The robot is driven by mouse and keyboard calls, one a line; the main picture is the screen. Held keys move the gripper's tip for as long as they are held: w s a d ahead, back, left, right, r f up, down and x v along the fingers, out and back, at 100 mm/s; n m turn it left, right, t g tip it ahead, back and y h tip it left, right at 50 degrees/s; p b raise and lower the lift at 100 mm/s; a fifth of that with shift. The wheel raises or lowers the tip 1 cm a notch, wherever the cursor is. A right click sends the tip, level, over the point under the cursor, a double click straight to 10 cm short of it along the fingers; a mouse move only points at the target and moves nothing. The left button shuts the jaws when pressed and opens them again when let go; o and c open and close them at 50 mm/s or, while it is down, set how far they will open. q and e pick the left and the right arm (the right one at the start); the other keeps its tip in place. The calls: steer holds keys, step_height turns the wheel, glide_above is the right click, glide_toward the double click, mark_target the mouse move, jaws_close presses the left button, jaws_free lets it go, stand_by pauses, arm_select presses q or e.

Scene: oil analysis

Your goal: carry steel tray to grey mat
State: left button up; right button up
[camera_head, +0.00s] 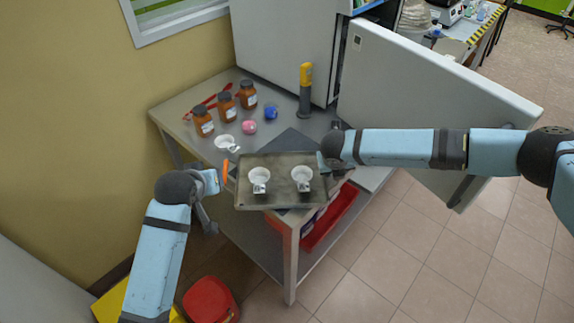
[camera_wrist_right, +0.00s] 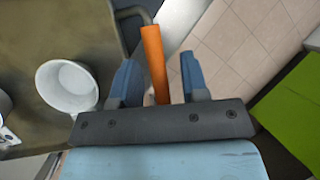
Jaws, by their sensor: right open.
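The steel tray (camera_head: 275,201) is at the front of the table, with two small white cups on it. My right gripper (camera_head: 324,163) is at the tray's right side. In the right wrist view, my right gripper (camera_wrist_right: 156,75) is open, with the tray's orange handle (camera_wrist_right: 154,55) between its fingers. My left gripper (camera_head: 217,180) is beside the left orange handle (camera_head: 225,170); its fingers are not clear.
A white dish (camera_head: 226,142), brown jars (camera_head: 225,106), a pink jar (camera_head: 249,127) and a blue jar (camera_head: 271,112) stand on the table behind. A yellow-topped device (camera_head: 305,90) stands near an open white door (camera_head: 425,100). Red bins sit below.

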steer(key=v, duration=1.2)
arm_select(q)
steer(key=shift+s, duration=0.1)
arm_select(e)
steer(key=shift+a+f, duration=0.1)
steer(key=shift+a, duration=0.05)
